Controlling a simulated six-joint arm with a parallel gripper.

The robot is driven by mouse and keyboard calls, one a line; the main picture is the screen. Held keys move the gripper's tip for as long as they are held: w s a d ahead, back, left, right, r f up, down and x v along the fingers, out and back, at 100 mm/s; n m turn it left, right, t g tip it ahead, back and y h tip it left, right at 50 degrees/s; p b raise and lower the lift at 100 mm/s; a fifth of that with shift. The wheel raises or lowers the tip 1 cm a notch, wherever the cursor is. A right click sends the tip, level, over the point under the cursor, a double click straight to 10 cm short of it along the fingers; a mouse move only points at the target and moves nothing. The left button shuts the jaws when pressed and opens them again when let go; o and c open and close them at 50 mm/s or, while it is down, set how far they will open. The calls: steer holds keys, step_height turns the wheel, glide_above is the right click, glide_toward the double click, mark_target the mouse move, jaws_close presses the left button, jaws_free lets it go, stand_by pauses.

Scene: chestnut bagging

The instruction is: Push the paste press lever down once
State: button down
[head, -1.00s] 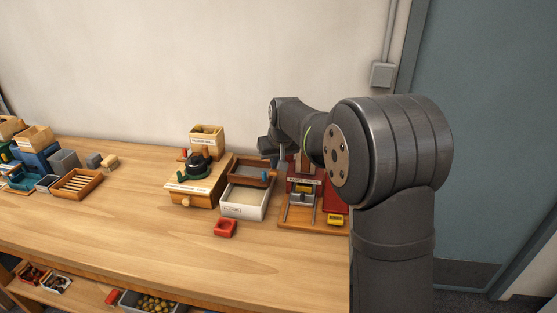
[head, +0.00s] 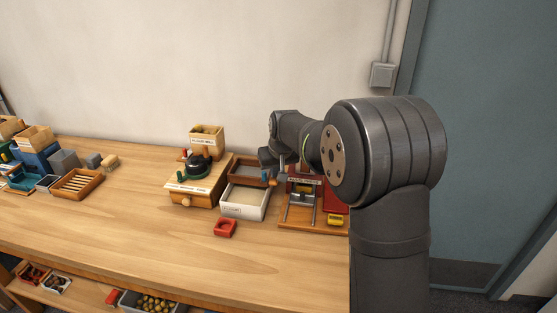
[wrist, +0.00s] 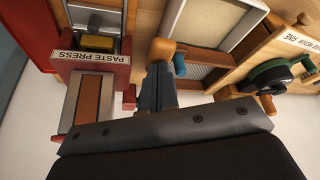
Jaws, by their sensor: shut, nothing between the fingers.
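The paste press (head: 286,217) is a red frame on a wooden base at the right end of the bench, partly hidden by my arm. In the wrist view it shows at the left, with its PASTE PRESS label (wrist: 85,56). A small red part (wrist: 129,97) sticks out beside the press; I cannot tell whether it is the lever. My gripper (head: 281,176) is low, at the left side of the press. In the wrist view my gripper (wrist: 158,84) is shut and empty, just right of that red part. Contact with the press cannot be made out.
A sieve tray (head: 236,167) with a blue handle and a white flour box (head: 240,211) stand left of the press. A mill (head: 186,198) stands farther left. A red dish (head: 225,228) lies in front. The bench's front middle is clear; the wall is close behind.

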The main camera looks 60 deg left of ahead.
mark_target(275, 180)
steer(key=shift+s+d+f, duration=0.15)
steer(key=shift+f, duration=0.6)
steer(key=shift+s+d+f, duration=0.1)
steer(key=shift+f, duration=1)
steer(key=shift+f, duration=0.45)
steer(key=r, duration=0.3)
steer(key=a+r, duration=0.1)
steer(key=r, duration=0.5)
steer(key=shift+w+a+r, duration=0.15)
steer(key=shift+w+r, duration=0.25)
steer(key=shift+r, duration=0.1)
